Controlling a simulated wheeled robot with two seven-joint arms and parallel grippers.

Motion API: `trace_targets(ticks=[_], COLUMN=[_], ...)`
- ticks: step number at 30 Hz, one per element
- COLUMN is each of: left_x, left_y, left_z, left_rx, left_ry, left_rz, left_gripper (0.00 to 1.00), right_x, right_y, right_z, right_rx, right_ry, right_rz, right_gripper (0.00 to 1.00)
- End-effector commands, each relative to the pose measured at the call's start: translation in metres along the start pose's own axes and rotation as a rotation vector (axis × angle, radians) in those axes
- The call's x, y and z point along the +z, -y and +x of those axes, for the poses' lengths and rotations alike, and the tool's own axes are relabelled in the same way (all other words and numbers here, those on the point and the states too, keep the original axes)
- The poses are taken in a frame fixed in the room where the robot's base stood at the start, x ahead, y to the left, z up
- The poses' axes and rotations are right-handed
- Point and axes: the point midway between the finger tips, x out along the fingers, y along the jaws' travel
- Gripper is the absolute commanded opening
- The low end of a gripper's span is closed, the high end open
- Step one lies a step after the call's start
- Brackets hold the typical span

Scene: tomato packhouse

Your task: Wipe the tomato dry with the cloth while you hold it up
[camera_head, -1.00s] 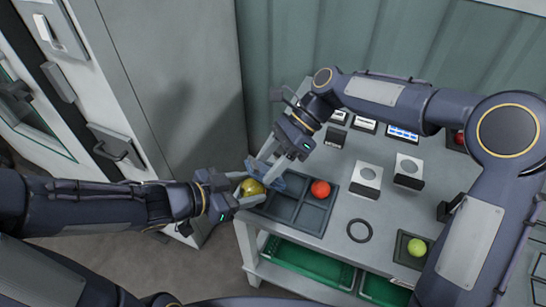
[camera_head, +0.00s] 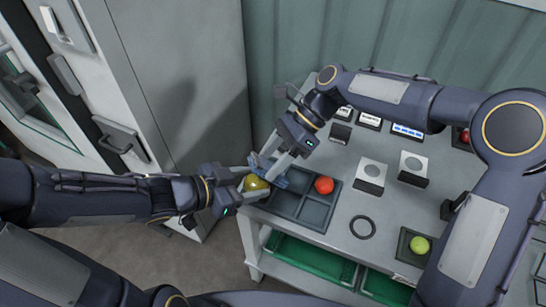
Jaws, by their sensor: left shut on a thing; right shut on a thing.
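A yellow tomato (camera_head: 253,184) is held between the fingers of my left gripper (camera_head: 256,186), up at the left edge of the dark divided tray (camera_head: 316,214). My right gripper (camera_head: 271,169) comes down from the upper right and is shut on a blue-grey cloth (camera_head: 281,180). The cloth is right beside the tomato on its right and far side. Whether it touches the skin is hard to tell at this size. The fingers hide part of the tomato and part of the cloth.
A red tomato (camera_head: 324,185) sits in the tray's far right compartment. On the table are a black ring (camera_head: 362,227), two pale-topped blocks (camera_head: 371,173) (camera_head: 413,164) and a green tomato (camera_head: 419,245) on a small dark tray. A tall grey cabinet (camera_head: 190,80) stands at the left.

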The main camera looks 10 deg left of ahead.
Motion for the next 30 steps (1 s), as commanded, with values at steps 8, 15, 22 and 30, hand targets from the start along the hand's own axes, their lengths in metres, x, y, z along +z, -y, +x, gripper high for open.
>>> trace_targets(ticks=[8,15,22,30], left_x=[0.0,0.0,0.0,0.0], left_y=[0.0,0.0,0.0,0.0], left_z=[0.0,0.0,0.0,0.0], left_rx=[0.0,0.0,0.0,0.0], left_ry=[0.0,-0.001,-0.001,-0.001], left_rz=[0.0,0.0,0.0,0.0], left_gripper=[0.41,0.41,0.41,0.41], right_x=[0.0,0.0,0.002,0.011], right_y=[0.0,0.0,-0.001,-0.004], right_z=[0.004,0.006,0.007,0.007], right_rx=[0.0,0.001,0.0,0.0], right_ry=[0.0,0.0,0.0,0.0], right_rz=[0.0,0.0,-0.001,-0.001], right_gripper=[0.34,0.34,0.34,0.34])
